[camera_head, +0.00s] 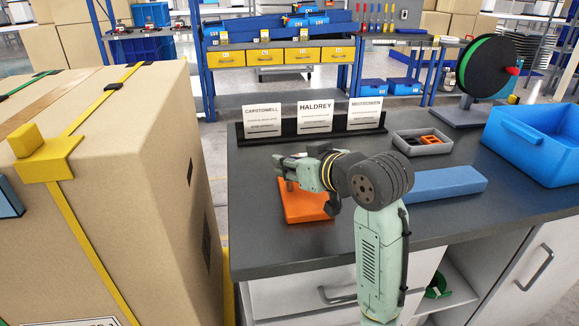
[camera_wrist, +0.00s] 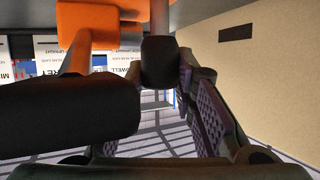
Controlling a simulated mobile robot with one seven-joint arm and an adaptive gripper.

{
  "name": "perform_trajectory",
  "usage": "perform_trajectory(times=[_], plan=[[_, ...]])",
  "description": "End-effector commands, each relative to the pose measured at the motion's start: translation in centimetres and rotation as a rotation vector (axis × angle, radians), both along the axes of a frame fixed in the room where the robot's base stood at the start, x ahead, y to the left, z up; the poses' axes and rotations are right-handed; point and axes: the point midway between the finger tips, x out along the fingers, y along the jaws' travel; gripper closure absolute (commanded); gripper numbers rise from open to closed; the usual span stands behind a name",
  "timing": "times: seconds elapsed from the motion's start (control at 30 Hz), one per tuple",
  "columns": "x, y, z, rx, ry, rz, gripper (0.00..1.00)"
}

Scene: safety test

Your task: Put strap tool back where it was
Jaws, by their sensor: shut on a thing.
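The orange object (camera_head: 304,208) on the dark worktop looks like the strap tool. It has a flat orange body and a thin grey post at its left. In the wrist view its orange part (camera_wrist: 85,35) fills the upper left, with a grey rod (camera_wrist: 160,18) and a black end piece (camera_wrist: 160,62) beside it. My gripper (camera_head: 288,166) is above its left part, fingers pointing left. In the wrist view my gripper (camera_wrist: 168,78) is shut around the black end piece. The exact contact is partly hidden by the dark finger parts.
A large strapped carton (camera_head: 165,150) stands close at left, with a yellow corner piece (camera_head: 45,158). Three name cards (camera_head: 315,117) stand behind. A blue block (camera_head: 445,183), a grey tray (camera_head: 405,146) and a blue bin (camera_head: 535,148) are at right. The worktop's front left (camera_head: 255,240) is clear.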

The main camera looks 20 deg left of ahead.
Motion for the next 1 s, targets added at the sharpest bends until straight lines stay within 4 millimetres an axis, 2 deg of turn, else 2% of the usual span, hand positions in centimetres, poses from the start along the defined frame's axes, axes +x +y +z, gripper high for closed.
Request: perform_trajectory(times=[0.27, 0.3, 0.57, 0.93, 1.0], plan=[[0.03, 0.01, -0.07, 0.002, -0.001, 0.000, 1.00], [0.04, 0.03, -0.18, 0.000, 0.001, 0.000, 0.74], [0.04, 0.02, -0.14, 0.000, 0.001, 0.000, 0.57], [0.05, 0.00, 0.36, 0.000, 0.000, 0.000, 0.55], [-0.31, -0.59, 0.45, 0.001, -0.001, -0.001, 0.55]])
